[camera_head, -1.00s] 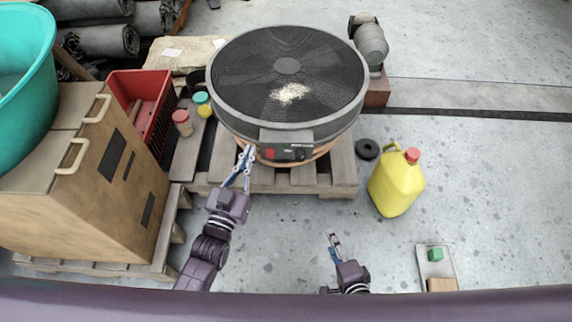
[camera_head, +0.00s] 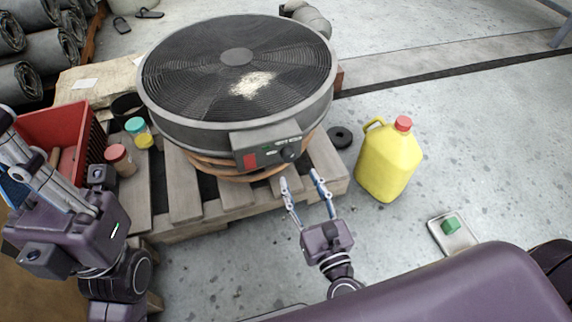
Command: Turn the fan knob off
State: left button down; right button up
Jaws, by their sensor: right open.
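The fan (camera_head: 190,130) is a large round drum with a dark grille facing up. Its control box (camera_head: 268,136) is on the front side, with a red switch (camera_head: 250,161) at left and a dark round knob (camera_head: 289,154) at right. The knob's pointer setting is too small to read. My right gripper (camera_head: 300,177) is open and empty, its two fingers pointing up toward the box, just below the knob and apart from it. My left gripper (camera_head: 14,152) is large at the left edge, away from the fan, its fingertips partly cut off.
The fan stands on a wooden pallet (camera_head: 237,194). A yellow jug (camera_head: 388,165) and a black ring (camera_head: 340,137) are to its right. Jars (camera_head: 120,160) and a red crate (camera_head: 55,126) are at left. A tray with a green block (camera_head: 450,225) lies on the open floor at right.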

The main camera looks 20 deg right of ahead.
aim_at(290, 159)
jog(key=w, duration=0.6)
jog(key=shift+w+a, duration=0.1)
jog(key=shift+w, duration=0.25)
jog(key=c, duration=1.2)
